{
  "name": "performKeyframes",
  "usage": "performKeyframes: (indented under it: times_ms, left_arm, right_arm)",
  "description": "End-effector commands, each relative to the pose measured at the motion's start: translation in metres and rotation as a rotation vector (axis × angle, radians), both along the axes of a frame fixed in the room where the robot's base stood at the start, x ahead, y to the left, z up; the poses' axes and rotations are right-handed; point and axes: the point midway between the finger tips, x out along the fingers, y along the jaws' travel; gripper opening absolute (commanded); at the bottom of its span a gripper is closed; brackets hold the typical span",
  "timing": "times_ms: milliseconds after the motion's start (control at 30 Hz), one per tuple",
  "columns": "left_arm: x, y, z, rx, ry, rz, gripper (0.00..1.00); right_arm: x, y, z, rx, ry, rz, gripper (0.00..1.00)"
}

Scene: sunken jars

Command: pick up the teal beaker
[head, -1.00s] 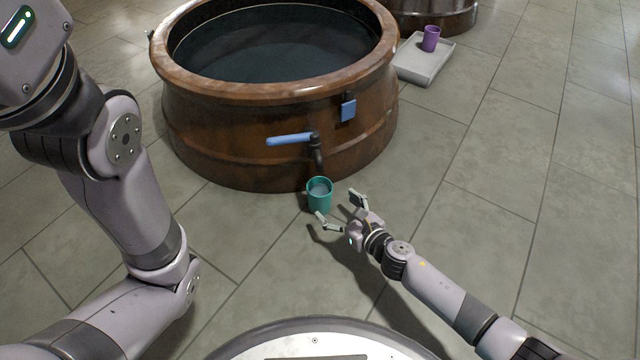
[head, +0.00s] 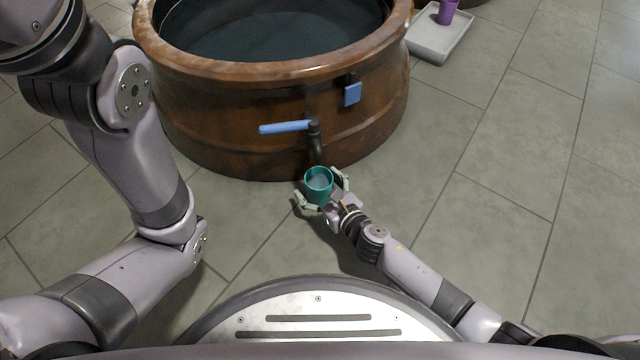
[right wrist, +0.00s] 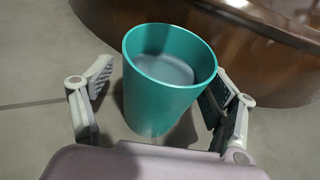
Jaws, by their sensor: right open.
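The teal beaker (head: 318,186) stands upright on the tiled floor in front of the big jar, just under its spout. Something greyish, seemingly liquid, shows inside it. In the right wrist view the beaker (right wrist: 160,95) fills the middle, between the two fingers. My right gripper (head: 322,192) is open around the beaker, one finger on each side. In the right wrist view a gap shows at the left finger; the right finger is close to the wall, and I cannot tell if it touches. My left arm shows at the left; its gripper is out of view.
The large brown jar (head: 260,135) holds dark liquid and stands right behind the beaker. A tap with a blue lever (head: 285,128) and a blue tag (head: 352,94) are on its side. A grey tray (head: 438,45) with a purple cup (head: 447,12) lies at back right. Floor to the right is clear.

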Motion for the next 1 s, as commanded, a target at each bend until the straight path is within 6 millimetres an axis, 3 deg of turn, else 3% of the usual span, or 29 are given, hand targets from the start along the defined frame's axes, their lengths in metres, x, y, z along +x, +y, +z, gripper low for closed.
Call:
performKeyframes:
  times_ms: [233, 1000]
  left_arm:
    - [-0.0077, 0.0021, -0.0009, -0.004, -0.015, -0.003, 0.41]
    - [-0.0014, 0.0008, -0.0001, -0.001, -0.003, 0.0, 0.41]
  right_arm:
    - [0.0002, -0.0004, 0.0001, 0.0, 0.0, 0.0, 0.67]
    - [0.0007, -0.0003, 0.001, 0.001, -0.002, 0.0, 0.18]
